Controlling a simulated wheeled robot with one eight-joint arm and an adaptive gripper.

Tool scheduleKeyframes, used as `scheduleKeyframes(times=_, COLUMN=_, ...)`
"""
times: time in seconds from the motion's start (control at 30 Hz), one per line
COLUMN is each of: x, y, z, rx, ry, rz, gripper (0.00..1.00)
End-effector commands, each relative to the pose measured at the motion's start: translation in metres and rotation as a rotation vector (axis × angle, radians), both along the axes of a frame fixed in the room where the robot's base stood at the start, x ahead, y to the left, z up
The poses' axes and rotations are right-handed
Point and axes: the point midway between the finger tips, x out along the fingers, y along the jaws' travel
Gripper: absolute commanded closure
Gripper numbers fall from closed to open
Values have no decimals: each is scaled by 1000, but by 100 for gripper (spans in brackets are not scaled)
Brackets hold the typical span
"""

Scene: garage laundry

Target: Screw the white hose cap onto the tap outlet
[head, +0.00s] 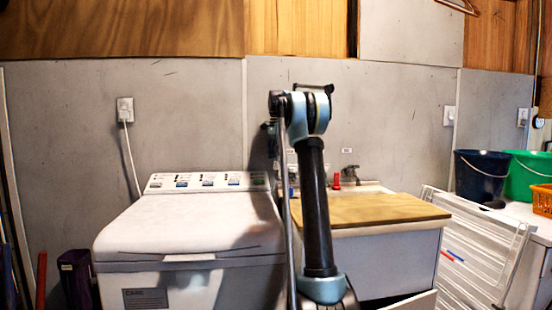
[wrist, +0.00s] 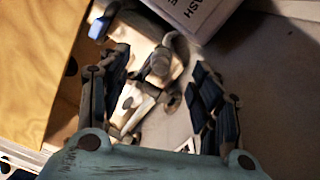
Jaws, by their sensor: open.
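In the wrist view my gripper (wrist: 159,75) is open, with one dark finger on each side of a grey metal tap (wrist: 160,62). The tap's curved pipe and knob show between the fingers, and I see no clear grip on it. A pale piece with a dark spot (wrist: 128,102) lies lower between the fingers. I cannot tell whether it is the white hose cap or part of the tap or sink. In the head view my arm hides the gripper. A tap (head: 351,173) shows at the back of the sink there.
A wooden board (head: 375,210) covers much of the sink, beside a white washing machine (head: 185,228). A red object (head: 336,181) stands near the tap. A white rack (head: 470,255) and blue bucket (head: 480,176) are at right. A white lettered block (wrist: 195,12) is close above the tap.

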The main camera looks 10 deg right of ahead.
Motion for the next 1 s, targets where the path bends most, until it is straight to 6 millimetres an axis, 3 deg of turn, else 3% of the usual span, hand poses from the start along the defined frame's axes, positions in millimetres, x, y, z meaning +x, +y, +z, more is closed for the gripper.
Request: scheduleKeyframes(times=1.0, x=2, y=-1, z=-25, rx=0, ry=0, rz=-3, gripper=42)
